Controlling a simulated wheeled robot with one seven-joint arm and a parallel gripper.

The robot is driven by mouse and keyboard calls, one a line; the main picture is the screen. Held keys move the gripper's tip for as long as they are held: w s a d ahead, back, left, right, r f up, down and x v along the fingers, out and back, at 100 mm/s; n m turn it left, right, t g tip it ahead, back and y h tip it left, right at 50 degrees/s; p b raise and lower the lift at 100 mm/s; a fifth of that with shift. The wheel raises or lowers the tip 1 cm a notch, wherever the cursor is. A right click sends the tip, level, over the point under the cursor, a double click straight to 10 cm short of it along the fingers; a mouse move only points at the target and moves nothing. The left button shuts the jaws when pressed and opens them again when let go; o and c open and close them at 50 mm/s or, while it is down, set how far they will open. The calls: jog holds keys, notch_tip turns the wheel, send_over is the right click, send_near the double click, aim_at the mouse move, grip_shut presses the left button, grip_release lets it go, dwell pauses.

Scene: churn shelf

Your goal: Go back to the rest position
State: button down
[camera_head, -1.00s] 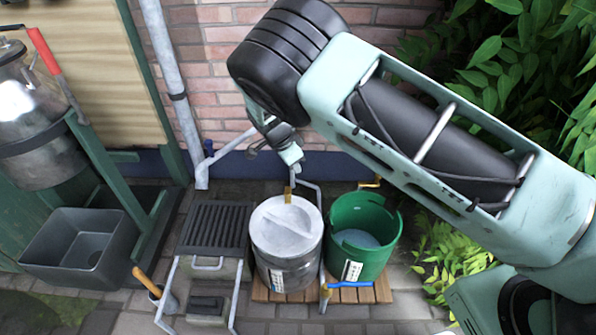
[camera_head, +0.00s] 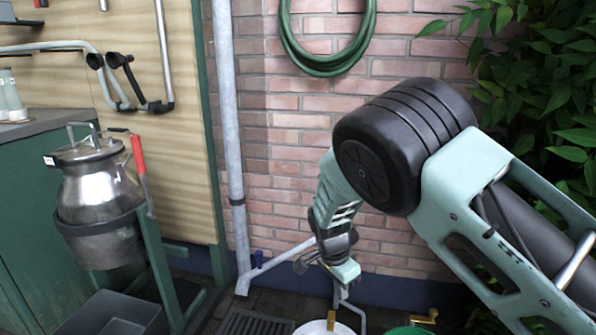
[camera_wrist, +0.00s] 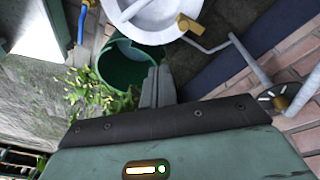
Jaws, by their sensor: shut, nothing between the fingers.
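My gripper (camera_head: 344,285) hangs from my bent arm in front of the brick wall in the head view, pointing down. In the wrist view its two grey fingers (camera_wrist: 157,86) lie together with nothing between them. They point toward the green bucket (camera_wrist: 127,64) and the white-lidded pail (camera_wrist: 152,14), and look apart from both. In the head view only the tops of the lidded pail (camera_head: 322,328) and green bucket (camera_head: 410,331) show at the bottom edge.
A metal milk can (camera_head: 98,190) sits in a green tilting stand at left, above a grey basin (camera_head: 115,315). A grey downpipe (camera_head: 230,130) runs down the wall. A green hose (camera_head: 318,66) hangs above. Leafy bushes (camera_head: 545,100) fill the right side.

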jog(key=s+a+r+n+g+y, duration=0.1)
jog(key=s+a+r+n+y, duration=0.15)
jog(key=s+r+n, duration=1.2)
jog(key=s+d+r+n+t, duration=0.1)
jog(key=s+d+r+n, duration=0.2)
jog(key=s, duration=0.6)
jog(key=s+d+r+n, duration=0.2)
jog(key=s+n, duration=0.1)
jog(key=s, duration=0.7)
notch_tip(320, 180, up, 31)
jog(key=p, duration=3)
jog(key=shift+w+m+p, duration=0.3)
jog(key=shift+m+p, duration=0.05)
jog(key=shift+p, duration=0.05)
